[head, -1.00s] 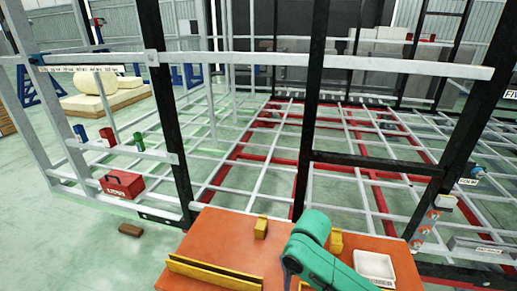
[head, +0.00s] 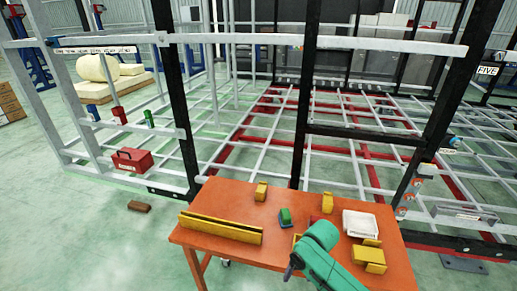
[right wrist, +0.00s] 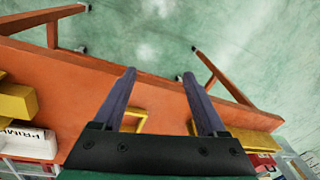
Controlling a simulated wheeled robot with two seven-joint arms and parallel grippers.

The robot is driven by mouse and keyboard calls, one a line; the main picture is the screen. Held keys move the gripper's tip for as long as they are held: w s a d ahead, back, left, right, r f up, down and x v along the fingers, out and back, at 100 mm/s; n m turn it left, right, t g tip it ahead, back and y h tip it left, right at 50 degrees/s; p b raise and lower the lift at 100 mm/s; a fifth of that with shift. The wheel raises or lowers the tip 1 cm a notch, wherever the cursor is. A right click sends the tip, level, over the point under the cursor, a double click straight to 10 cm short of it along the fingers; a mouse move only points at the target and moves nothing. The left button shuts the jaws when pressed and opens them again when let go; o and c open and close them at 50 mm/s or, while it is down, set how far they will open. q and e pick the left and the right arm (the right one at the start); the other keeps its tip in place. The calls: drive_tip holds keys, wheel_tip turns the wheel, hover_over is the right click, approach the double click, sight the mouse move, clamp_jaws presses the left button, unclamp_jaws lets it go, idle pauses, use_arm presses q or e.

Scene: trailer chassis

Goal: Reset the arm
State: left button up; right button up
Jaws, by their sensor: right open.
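My right arm is green and comes in from the bottom of the head view. Its dark right gripper (head: 291,268) hangs by the front edge of the orange table (head: 222,197). In the right wrist view the two dark fingers of this gripper (right wrist: 159,78) stand wide apart with nothing between them but the table edge and floor behind. My left gripper is in neither view.
A red toolbox (head: 132,161) sits on the frame at left. A brown block (head: 139,206) lies on the floor.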

drive_tip(key=s+d+f+b, duration=0.1)
drive_tip(key=s+d+f, duration=0.3)
drive_tip(key=f, duration=0.5)
drive_tip(key=s+d+f+t+b, duration=0.1)
drive_tip(key=s+d+f, duration=0.25)
drive_tip(key=f, duration=0.55)
drive_tip(key=s+d+f+b, duration=0.1)
drive_tip(key=s+d+f, duration=0.3)
drive_tip(key=f, duration=0.5)
drive_tip(key=s+d+f+n, duration=0.1)
drive_tip(key=s+f, duration=0.4)
drive_tip(key=s, duration=0.6)
drive_tip(key=s+d+f+n+h+b, duration=0.1)
drive_tip(key=s+f, duration=0.3)
drive_tip(key=s, duration=0.8)
drive_tip(key=shift+s+d+f+g, duration=0.2)
drive_tip(key=shift+s+f+g, duration=0.1)
drive_tip(key=shift+f+g, duration=0.1)
